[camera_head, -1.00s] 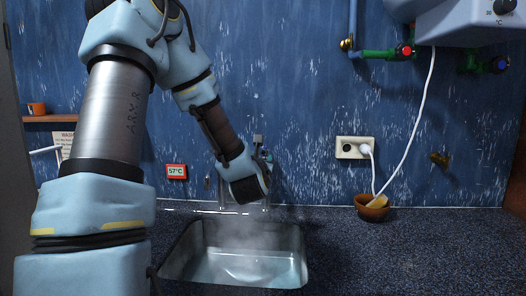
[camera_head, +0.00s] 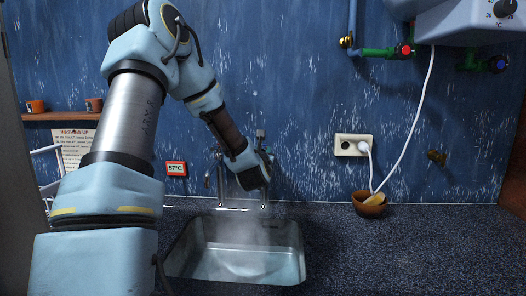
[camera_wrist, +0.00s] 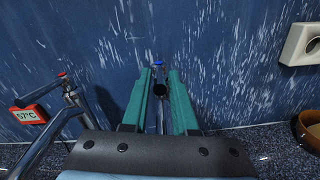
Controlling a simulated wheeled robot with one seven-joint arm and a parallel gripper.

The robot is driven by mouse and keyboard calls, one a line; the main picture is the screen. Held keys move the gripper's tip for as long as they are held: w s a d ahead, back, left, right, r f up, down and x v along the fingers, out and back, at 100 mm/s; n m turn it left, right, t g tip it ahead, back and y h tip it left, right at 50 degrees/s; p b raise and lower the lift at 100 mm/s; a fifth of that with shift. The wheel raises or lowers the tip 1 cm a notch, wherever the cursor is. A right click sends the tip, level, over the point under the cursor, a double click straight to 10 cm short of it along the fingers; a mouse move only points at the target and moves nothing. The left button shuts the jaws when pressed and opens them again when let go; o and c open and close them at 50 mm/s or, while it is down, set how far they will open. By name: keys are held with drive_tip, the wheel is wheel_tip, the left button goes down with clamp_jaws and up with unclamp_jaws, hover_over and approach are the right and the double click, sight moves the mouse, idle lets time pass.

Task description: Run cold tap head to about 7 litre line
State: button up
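The cold tap head (camera_wrist: 158,63), blue on top, shows in the wrist view just beyond and between my fingertips. My gripper (camera_wrist: 159,77) is open, its two green fingers apart with the tap's pipe seen between them. Whether either finger touches the tap is unclear. In the head view my gripper's dark body hides part of the tap. A red-topped tap (camera_wrist: 62,74) stands to the left. The steel sink (camera_head: 190,240) holds steaming water (camera_head: 225,266). I cannot make out any litre lines.
A red-framed display (camera_head: 176,169) on the wall reads 57°C. A socket (camera_head: 343,146) with a white plug and cord is on the right, above a brown bowl (camera_head: 370,210). Cups (camera_head: 94,105) stand on a shelf (camera_head: 60,117) above a washing-up notice (camera_head: 72,150). The right counter is mostly clear.

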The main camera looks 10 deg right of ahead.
clamp_jaws()
idle(1.0)
